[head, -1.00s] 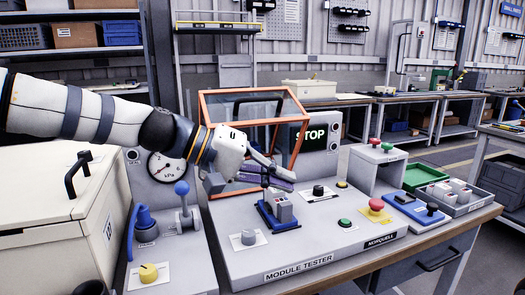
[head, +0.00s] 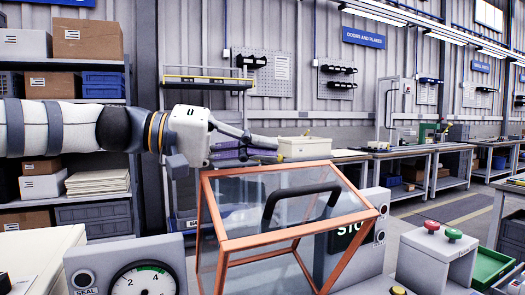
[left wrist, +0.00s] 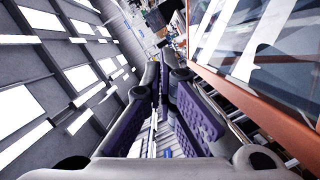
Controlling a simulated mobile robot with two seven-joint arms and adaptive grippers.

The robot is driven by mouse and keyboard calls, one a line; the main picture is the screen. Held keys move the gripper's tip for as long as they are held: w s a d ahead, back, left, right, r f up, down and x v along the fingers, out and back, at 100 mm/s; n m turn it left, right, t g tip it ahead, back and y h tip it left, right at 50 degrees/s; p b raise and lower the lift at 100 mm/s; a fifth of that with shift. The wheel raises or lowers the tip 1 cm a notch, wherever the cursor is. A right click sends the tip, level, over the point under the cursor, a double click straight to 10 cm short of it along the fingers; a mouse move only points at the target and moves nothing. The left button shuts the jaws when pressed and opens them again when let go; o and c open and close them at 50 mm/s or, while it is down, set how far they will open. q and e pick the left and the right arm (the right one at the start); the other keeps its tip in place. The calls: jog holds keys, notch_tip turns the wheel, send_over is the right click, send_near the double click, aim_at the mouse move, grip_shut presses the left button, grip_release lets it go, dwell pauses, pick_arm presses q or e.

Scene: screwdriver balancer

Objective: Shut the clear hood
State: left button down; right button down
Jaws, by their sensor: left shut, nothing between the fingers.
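The clear hood (head: 290,195) has an orange frame and see-through panels, with a black bar handle (head: 285,205) on the panel facing me. The hood stands raised at a tilt over the tester; its lower part is cut off by the picture's bottom edge. My left gripper (head: 279,152) is shut and empty, just above and behind the hood's top edge in the picture, pointing right. In the left wrist view, its purple-padded fingers (left wrist: 166,65) show beside the orange hood frame (left wrist: 250,105) at the right, with no clear contact. My right gripper is not in view.
A pressure gauge (head: 143,280) stands at lower left. The stop display (head: 347,236) shows partly behind the hood. A post with red and green buttons (head: 436,250) stands at right. Shelves with boxes (head: 88,38) are behind my left arm. The air above the hood is clear.

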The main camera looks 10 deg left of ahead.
pick_arm(q)
jog(key=x, duration=0.6)
jog(key=shift+w+f, duration=0.15)
jog(key=shift+f, duration=0.05)
jog(key=shift+s+d+f+p, duration=0.15)
jog(key=shift+s+d+f, duration=0.1)
jog(key=shift+s+d, duration=0.3)
jog(key=shift+s+d+f+p, duration=0.15)
jog(key=shift+s+d+f, duration=0.15)
jog(key=shift+s+d, duration=0.25)
jog(key=shift+s+f, duration=0.15)
jog(key=shift+s, duration=0.1)
jog(key=shift+d+f, duration=0.15)
jog(key=shift+f, duration=0.1)
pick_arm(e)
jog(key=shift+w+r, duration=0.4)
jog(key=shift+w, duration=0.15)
